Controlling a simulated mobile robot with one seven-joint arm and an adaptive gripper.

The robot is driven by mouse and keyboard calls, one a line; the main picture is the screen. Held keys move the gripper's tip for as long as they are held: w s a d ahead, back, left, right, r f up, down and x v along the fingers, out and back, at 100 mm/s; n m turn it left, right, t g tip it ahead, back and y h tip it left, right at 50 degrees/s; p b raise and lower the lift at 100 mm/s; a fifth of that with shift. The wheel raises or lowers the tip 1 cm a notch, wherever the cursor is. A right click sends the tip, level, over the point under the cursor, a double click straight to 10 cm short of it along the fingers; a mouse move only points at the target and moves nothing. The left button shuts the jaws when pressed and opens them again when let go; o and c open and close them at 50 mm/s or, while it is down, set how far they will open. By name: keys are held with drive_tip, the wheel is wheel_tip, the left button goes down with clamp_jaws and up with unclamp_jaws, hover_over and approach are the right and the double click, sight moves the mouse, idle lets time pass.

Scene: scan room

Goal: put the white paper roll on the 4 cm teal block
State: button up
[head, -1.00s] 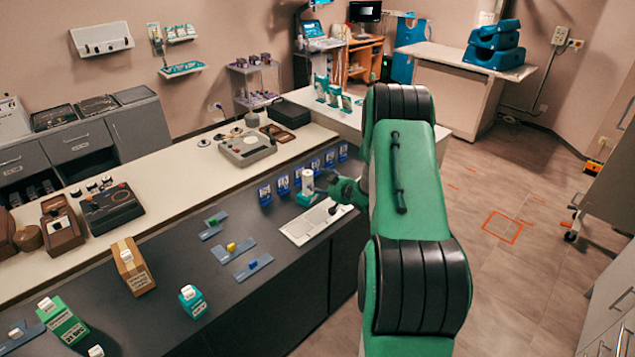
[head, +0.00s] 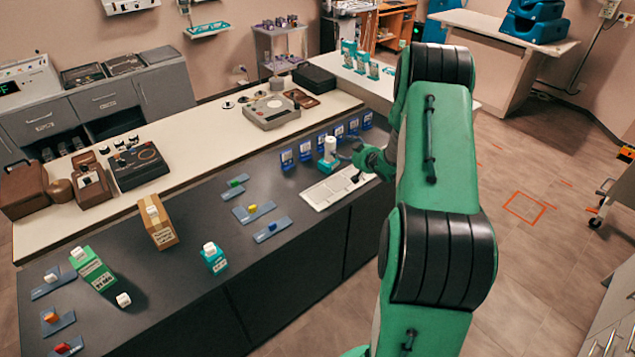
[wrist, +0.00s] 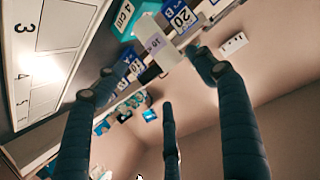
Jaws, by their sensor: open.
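The white paper roll (head: 329,147) stands upright on the teal block (head: 327,166) at the far right of the dark counter. In the wrist view the roll (wrist: 154,38) sits against the block marked "4 cm" (wrist: 125,18). My gripper (head: 350,163) is just right of the roll in the head view, partly covered by my green arm. In the wrist view my gripper (wrist: 156,82) has its fingers spread wide and empty. The roll shows beyond and between the fingertips, with no clear contact.
A white numbered panel (head: 330,189) lies in front of the block. Blue cards (head: 305,150) stand in a row behind. Blue trays with small coloured pieces (head: 254,212), a cardboard box (head: 161,233) and another teal block (head: 215,261) stand leftward. Counter between them is clear.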

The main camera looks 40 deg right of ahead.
drive_tip(key=w+a+r+g+h, duration=0.1)
drive_tip(key=a+r, duration=0.4)
drive_tip(key=r, duration=0.3)
drive_tip(key=w+a+r+g+h, duration=0.1)
drive_tip(key=a+r, duration=0.4)
drive_tip(key=r, duration=0.3)
drive_tip(key=s+a+r+g, duration=0.1)
drive_tip(key=s+a+r, duration=0.2)
drive_tip(key=a+r, duration=0.35)
drive_tip(key=s+a+r, duration=0.3)
drive_tip(key=a+r, duration=0.2)
drive_tip(key=a, duration=0.2)
drive_tip(key=s+a+r+n+g+y, duration=0.1)
drive_tip(key=s+a+g+y, duration=0.1)
drive_tip(key=s+a, duration=1.3)
drive_tip(key=s+a+r+n+g+y, duration=0.1)
drive_tip(key=s+a+r+g+y, duration=0.1)
drive_tip(key=s+a, duration=1.4)
drive_tip(key=s, duration=0.3)
drive_tip(key=shift+s+r+g+y, duration=0.3)
drive_tip(key=shift+s+y, duration=0.1)
